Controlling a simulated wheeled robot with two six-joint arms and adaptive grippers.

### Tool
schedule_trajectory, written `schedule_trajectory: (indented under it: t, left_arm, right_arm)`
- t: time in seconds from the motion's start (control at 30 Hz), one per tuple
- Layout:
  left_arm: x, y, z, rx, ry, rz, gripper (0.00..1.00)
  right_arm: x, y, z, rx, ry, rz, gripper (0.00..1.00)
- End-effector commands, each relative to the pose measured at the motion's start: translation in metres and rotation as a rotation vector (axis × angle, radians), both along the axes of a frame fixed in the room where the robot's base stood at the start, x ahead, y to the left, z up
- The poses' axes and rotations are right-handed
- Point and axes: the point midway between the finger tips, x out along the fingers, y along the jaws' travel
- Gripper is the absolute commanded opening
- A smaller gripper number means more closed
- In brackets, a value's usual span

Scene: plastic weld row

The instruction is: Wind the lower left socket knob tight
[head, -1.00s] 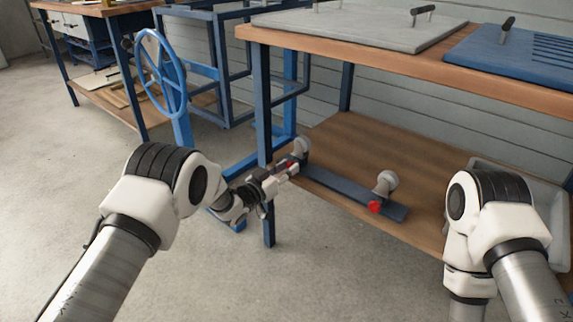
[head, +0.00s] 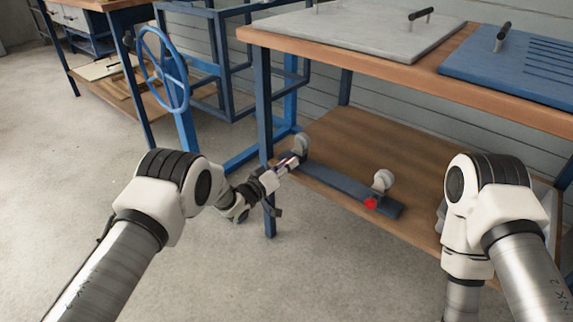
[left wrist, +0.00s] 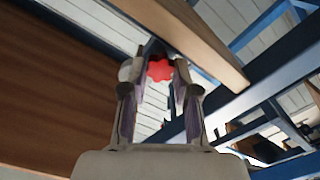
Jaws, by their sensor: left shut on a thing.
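The lower left socket knob is red and lobed. It shows between my left gripper's fingertips in the left wrist view (left wrist: 160,70). In the head view it is mostly hidden by the fingers. My left gripper (head: 291,162) is shut on this knob, at the left end of a dark bar (head: 340,184) on the lower shelf. The pale round left socket (head: 302,143) stands just behind the fingertips. At the bar's right end is another pale socket (head: 383,179) with a red knob (head: 370,203). My right gripper is out of view.
The wooden lower shelf (head: 400,150) lies under the bench top (head: 400,75). A blue bench leg (head: 265,120) stands close to my left wrist. A blue handwheel (head: 163,70) stands at the back left. The floor in front is clear.

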Motion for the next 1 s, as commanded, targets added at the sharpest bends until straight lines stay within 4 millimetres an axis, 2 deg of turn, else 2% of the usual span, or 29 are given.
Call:
schedule_trajectory:
  t: [0.23, 0.27, 0.3, 0.33, 0.67, 0.77, 1.0]
  left_arm:
    - [0.000, 0.000, -0.001, 0.000, 0.000, 0.001, 0.00]
    - [0.000, 0.000, -0.001, 0.001, 0.000, 0.001, 0.36]
    - [0.000, 0.000, -0.001, 0.001, 0.000, 0.001, 0.51]
    - [0.000, 0.000, -0.001, 0.001, 0.000, 0.001, 0.55]
    - [0.000, 0.000, 0.003, 0.002, -0.001, 0.000, 0.55]
    - [0.001, 0.000, 0.015, 0.002, -0.003, 0.000, 0.55]
    - [0.000, 0.000, 0.071, 0.002, -0.005, -0.001, 0.55]
  right_arm:
    - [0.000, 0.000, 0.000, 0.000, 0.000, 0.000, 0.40]
    - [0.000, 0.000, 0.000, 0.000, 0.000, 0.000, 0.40]
    - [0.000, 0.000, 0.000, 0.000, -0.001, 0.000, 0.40]
    - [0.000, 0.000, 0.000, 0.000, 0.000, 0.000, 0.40]
    - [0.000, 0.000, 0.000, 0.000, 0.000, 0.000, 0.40]
    - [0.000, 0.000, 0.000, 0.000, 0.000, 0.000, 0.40]
    - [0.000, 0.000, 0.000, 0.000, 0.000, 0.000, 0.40]
